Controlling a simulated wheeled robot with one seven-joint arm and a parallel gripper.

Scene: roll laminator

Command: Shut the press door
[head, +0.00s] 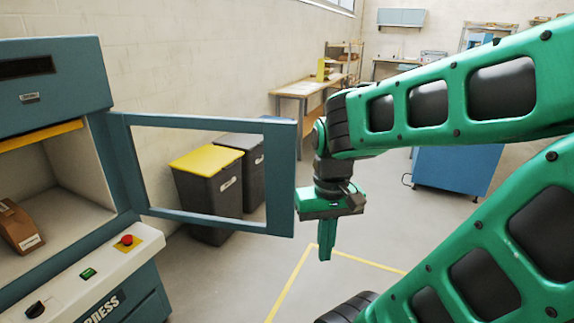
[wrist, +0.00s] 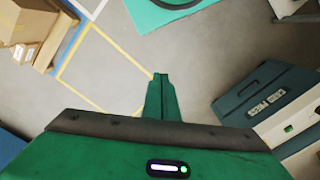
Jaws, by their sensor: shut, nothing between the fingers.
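The press (head: 55,75) is a blue-grey machine at the left in the head view, with an open lit chamber. Its door (head: 210,217), a blue-grey frame around a see-through middle, is hinged beside the chamber and stands wide open, reaching right toward my gripper. My gripper (head: 325,254) points down just right of the door's free edge; whether it touches the door I cannot tell. Its fingers are together and empty. In the wrist view the closed fingers (wrist: 160,80) point over bare floor, and blue-grey machine parts (wrist: 268,95) show at the right.
A brown object (head: 18,226) lies in the chamber. The press's front panel has a red button (head: 127,240) and a green one (head: 88,273). A yellow-lidded bin (head: 207,185) and a dark bin (head: 245,160) stand behind the door. Floor near my gripper is clear.

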